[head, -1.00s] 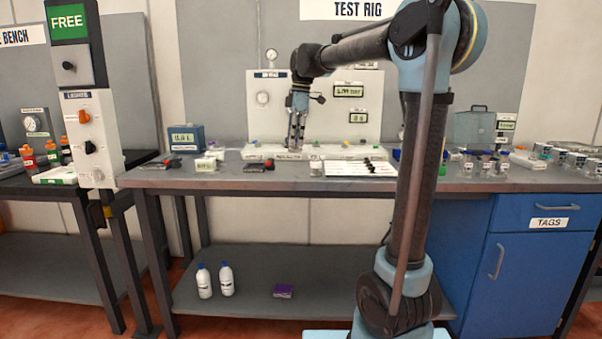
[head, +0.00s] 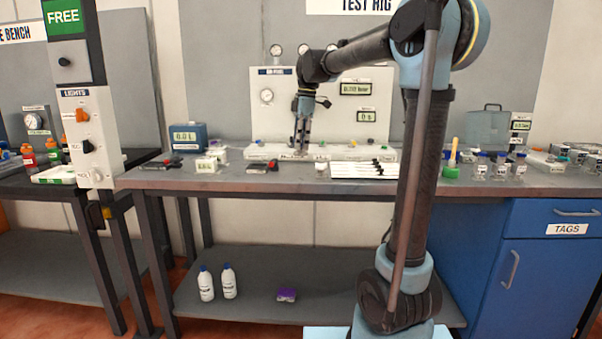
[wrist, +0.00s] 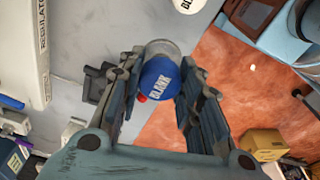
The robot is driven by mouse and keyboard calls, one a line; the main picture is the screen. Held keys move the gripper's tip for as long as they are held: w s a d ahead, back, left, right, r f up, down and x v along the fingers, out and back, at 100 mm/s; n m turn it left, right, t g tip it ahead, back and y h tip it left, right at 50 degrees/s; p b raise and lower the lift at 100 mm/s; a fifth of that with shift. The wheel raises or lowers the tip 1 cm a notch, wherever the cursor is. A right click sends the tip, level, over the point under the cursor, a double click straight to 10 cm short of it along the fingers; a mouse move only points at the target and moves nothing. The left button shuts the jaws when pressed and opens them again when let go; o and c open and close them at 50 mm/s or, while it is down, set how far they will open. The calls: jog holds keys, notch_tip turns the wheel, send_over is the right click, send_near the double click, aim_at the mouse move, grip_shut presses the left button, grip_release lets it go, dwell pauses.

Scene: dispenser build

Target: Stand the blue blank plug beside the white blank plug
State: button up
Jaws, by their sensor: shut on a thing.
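The blue blank plug (wrist: 159,79), a round blue cap marked BLANK on a grey body, sits between the fingers of my gripper (wrist: 158,92) in the wrist view. My gripper is shut on it. In the head view my gripper (head: 301,153) points down over the bench, in front of the wall panel; the plug cannot be made out there. The white blank plug shows partly at the top edge of the wrist view (wrist: 187,4), its lettering cut off. In the head view it appears as a small white cylinder (head: 321,170) near the bench's front edge, right of my gripper.
A long white manifold (head: 375,154) lies behind my gripper. A white sheet with dark pens (head: 350,171) lies to the right. A black and red tool (head: 262,167) and small white boxes (head: 207,164) lie left. The bench's front edge (wrist: 190,60) is close, with red floor beyond.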

jog(key=shift+f, duration=4.1)
jog(key=o, duration=1.1)
jog(key=shift+f, duration=0.1)
jog(key=r, duration=0.4)
jog(key=d+r, duration=0.1)
jog(key=r, duration=0.7)
jog(key=shift+d+r, duration=0.1)
jog(key=shift+d, duration=0.15)
jog(key=s+d+f+m, duration=0.6)
jog(key=s+f, duration=0.4)
jog(key=s+d+f+m+t+h, duration=0.1)
jog(key=s+d+f+m, duration=0.6)
jog(key=s+f, duration=0.3)
jog(key=s+d+f+m+t, duration=0.1)
jog(key=s+d+f+m, duration=0.5)
jog(key=s+f, duration=0.5)
jog(key=shift+s+d+m, duration=0.3)
jog(key=shift+s+d, duration=0.15)
jog(key=shift+d, duration=0.1)
